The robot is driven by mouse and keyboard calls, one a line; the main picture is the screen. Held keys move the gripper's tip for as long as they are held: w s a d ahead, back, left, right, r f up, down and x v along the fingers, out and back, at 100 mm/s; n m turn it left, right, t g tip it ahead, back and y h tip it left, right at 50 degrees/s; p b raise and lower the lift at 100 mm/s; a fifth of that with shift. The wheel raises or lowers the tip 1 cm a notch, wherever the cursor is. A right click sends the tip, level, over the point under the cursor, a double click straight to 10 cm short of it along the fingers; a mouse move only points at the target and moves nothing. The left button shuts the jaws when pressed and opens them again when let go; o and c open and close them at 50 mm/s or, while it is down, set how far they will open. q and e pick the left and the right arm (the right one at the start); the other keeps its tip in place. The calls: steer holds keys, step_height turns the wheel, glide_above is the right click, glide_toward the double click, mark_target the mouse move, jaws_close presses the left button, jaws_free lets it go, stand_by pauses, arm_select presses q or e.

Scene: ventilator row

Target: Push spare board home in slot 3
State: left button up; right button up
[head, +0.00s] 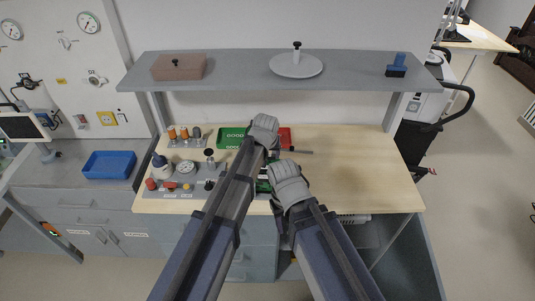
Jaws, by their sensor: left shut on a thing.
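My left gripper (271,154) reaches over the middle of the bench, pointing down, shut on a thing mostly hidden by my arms. A green piece that looks like the spare board (264,186) shows between my two arms, just below the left gripper in the picture. My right gripper (283,222) hangs at the bench's front edge, right of the green piece; its jaws are too dark and small to read. Slot 3 and how far the board sits in it are hidden behind my arms.
A green tray marked GOOD (228,138) and a red tray (286,136) stand at the back of the bench (360,170). A dark rod-like tool (300,151) lies right of my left gripper. Bottles, a gauge and knobs crowd the left. The right half is clear. A shelf (235,70) overhangs behind.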

arm_select(q)
steer(key=shift+f+b, duration=0.8)
steer(key=shift+b, duration=0.05)
stand_by(0.6)
steer(key=o, duration=1.3)
steer(key=shift+r, duration=0.15)
step_height(320, 180, up, 7)
steer(key=p, duration=0.7)
